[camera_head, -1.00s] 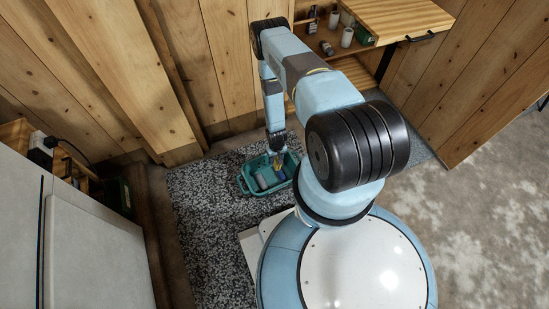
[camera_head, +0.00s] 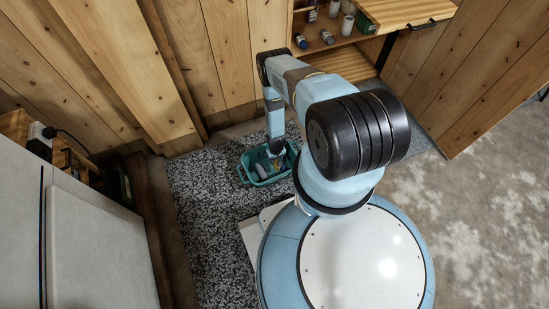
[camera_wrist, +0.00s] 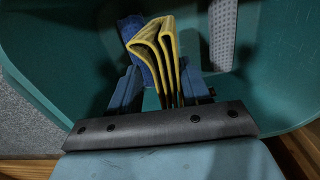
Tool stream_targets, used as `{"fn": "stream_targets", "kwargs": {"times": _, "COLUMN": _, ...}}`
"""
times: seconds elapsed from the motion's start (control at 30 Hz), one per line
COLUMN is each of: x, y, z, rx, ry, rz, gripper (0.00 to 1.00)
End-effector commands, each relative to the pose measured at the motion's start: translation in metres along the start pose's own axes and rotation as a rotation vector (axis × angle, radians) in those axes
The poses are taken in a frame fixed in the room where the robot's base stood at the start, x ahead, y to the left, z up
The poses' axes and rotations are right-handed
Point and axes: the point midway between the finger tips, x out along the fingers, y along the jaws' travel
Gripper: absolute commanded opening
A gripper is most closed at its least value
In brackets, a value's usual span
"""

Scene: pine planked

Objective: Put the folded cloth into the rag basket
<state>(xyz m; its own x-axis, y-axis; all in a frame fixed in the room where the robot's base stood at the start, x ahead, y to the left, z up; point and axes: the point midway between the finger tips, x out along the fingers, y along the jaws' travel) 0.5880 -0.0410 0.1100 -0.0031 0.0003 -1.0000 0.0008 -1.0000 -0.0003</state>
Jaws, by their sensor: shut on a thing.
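The yellow folded cloth (camera_wrist: 158,42) stands on edge between the fingers of my gripper (camera_wrist: 162,88) in the wrist view, its folds showing at the top. My gripper is shut on it. The teal rag basket (camera_wrist: 45,50) surrounds the cloth and fingers in that view. In the head view the basket (camera_head: 267,184) sits on the grey speckled mat, and my gripper (camera_head: 275,149) reaches down over its inside. Whether the cloth touches the basket floor is unclear.
A blue thing (camera_wrist: 130,27) lies against the cloth's left side, and a pale dotted cloth (camera_wrist: 223,35) is in the basket at right. A wooden bench (camera_head: 395,12) with bottles stands behind. A white cabinet (camera_head: 95,245) is at left. The speckled mat (camera_head: 205,215) is clear.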

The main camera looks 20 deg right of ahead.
Motion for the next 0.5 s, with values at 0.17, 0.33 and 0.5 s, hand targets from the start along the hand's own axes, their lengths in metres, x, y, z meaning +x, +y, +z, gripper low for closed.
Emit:
{"fn": "stream_targets", "kwargs": {"times": 0.17, "x": 0.0019, "y": 0.0000, "z": -0.0009, "rx": 0.000, "ry": 0.001, "rz": 0.000, "gripper": 0.14}}
{"fn": "stream_targets", "kwargs": {"times": 0.33, "x": 0.0018, "y": -0.0001, "z": -0.0008, "rx": 0.000, "ry": 0.001, "rz": 0.000, "gripper": 0.50}}
{"fn": "stream_targets", "kwargs": {"times": 0.5, "x": 0.0017, "y": -0.0001, "z": -0.0008, "rx": 0.000, "ry": 0.001, "rz": 0.000, "gripper": 0.66}}
